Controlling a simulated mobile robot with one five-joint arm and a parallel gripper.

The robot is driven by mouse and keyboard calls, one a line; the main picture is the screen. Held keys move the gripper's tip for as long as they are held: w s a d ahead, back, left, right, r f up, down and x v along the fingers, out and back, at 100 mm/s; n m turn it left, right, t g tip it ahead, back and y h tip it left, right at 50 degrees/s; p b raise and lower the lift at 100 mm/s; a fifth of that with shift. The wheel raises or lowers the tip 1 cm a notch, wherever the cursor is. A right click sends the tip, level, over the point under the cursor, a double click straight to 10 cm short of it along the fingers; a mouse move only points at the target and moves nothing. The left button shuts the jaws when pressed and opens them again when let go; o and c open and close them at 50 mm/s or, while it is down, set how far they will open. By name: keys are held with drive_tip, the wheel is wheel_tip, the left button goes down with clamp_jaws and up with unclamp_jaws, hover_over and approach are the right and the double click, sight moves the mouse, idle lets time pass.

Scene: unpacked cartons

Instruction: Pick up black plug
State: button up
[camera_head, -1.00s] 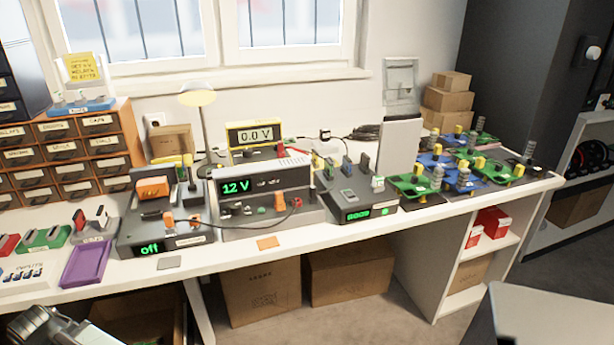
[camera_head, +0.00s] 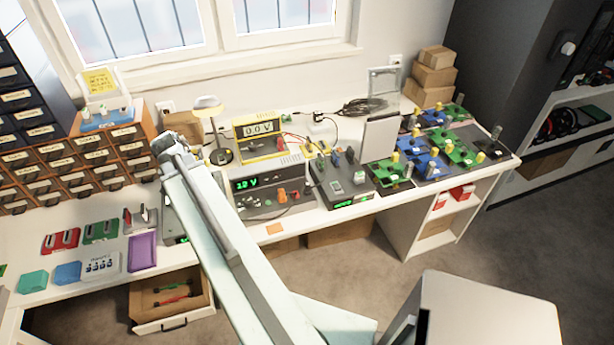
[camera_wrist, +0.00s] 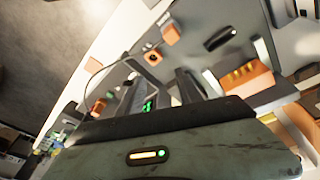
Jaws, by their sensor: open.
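In the wrist view, a small black oblong piece (camera_wrist: 220,38) lies on a grey surface at the upper right; it looks like the black plug, though blur leaves this uncertain. My gripper (camera_wrist: 160,88) shows there with its dark fingers apart and nothing seen between them but the bench device behind. The black piece is beyond the fingers and to their right, apart from them. In the head view my arm covers most of the grey device at the bench's left middle, and the gripper's fingers cannot be made out.
In the wrist view, an orange block (camera_wrist: 246,80) and an orange plug (camera_wrist: 171,33) are near the black piece. In the head view, a 12 V supply (camera_head: 272,183), a yellow meter (camera_head: 259,133) and a purple tray (camera_head: 142,252) share the bench. An open drawer (camera_head: 172,326) juts out below.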

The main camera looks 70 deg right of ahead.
drive_tip(key=s+d+r+m+g, duration=0.1)
drive_tip(key=s+d+m, duration=0.6)
drive_tip(key=s+d, duration=0.55)
drive_tip(key=m+g, duration=0.2)
drive_tip(key=m, duration=0.3)
approach(306, 184)
drive_tip(key=s+f, duration=0.1)
drive_tip(key=f, duration=0.1)
drive_tip(key=b+x, duration=0.7)
drive_tip(key=x, duration=0.1)
drive_tip(key=shift+w+d+b, duration=0.15)
drive_tip(key=shift+w+b, duration=0.1)
drive_tip(key=shift+b, duration=0.15)
drive_tip(key=shift+r, duration=0.25)
clamp_jaws()
